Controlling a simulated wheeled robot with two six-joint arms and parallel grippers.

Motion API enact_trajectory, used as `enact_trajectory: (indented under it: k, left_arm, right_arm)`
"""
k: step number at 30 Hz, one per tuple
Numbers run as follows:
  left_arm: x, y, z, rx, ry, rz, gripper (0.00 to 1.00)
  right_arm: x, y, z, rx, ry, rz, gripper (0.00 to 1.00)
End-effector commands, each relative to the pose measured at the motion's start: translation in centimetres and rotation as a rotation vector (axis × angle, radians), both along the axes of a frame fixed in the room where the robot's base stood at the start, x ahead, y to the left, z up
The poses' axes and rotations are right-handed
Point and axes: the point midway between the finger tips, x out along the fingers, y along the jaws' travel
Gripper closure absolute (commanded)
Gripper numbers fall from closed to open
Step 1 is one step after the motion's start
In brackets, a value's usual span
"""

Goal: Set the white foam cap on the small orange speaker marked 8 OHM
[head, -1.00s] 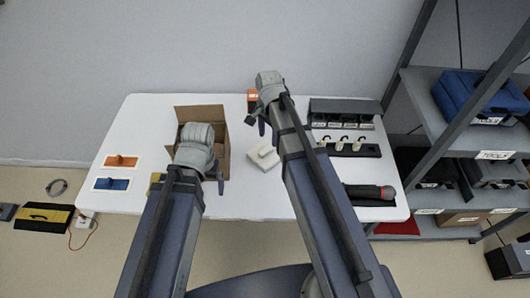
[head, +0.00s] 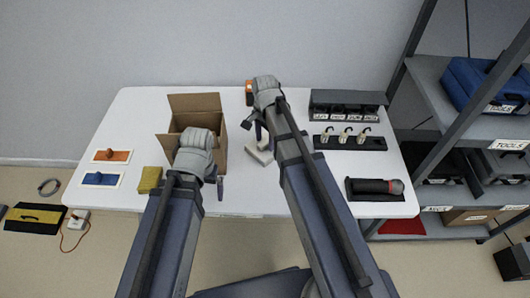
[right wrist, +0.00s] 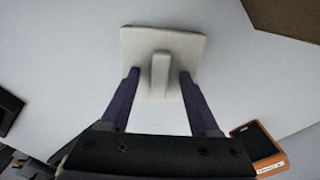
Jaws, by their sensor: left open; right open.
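The white foam cap (head: 260,154) lies on the table, partly hidden by my right arm in the head view. In the right wrist view the cap (right wrist: 187,45) is a square slab with an upright ridge. My right gripper (right wrist: 160,72) is open, with one finger on each side of the ridge and a gap to it. In the head view the right gripper (head: 259,135) is just over the cap. A small orange block with a dark face (right wrist: 259,147), seemingly the speaker, has a label too small to read; it also shows behind my right arm (head: 249,92). My left gripper (head: 214,180) is open and empty by the carton.
An open cardboard carton (head: 219,131) stands left of the cap. A yellow block (head: 149,180) and orange (head: 111,156) and blue (head: 100,179) pieces lie further left. A dark rack with several labelled slots (head: 346,106), a holder with hooked items (head: 350,143) and a dark cylinder (head: 373,187) are right.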

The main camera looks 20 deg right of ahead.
Motion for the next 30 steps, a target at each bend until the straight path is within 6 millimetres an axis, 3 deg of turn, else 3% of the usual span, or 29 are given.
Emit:
enact_trajectory:
  k: [8, 25, 30]
  left_arm:
    - [0.0, 0.0, -0.37, 0.0, 0.0, 0.0, 0.0]
    - [0.0, 0.0, -0.37, 0.0, 0.0, 0.0, 0.0]
    - [0.0, 0.0, -0.38, 0.0, 0.0, 0.0, 0.0]
  right_arm:
    - [0.0, -0.01, -0.37, 0.0, 0.0, 0.0, 0.38]
    - [0.0, -0.01, -0.38, 0.0, 0.0, 0.0, 1.0]
    - [-0.01, -0.02, -0.38, 0.0, 0.0, 0.0, 1.0]
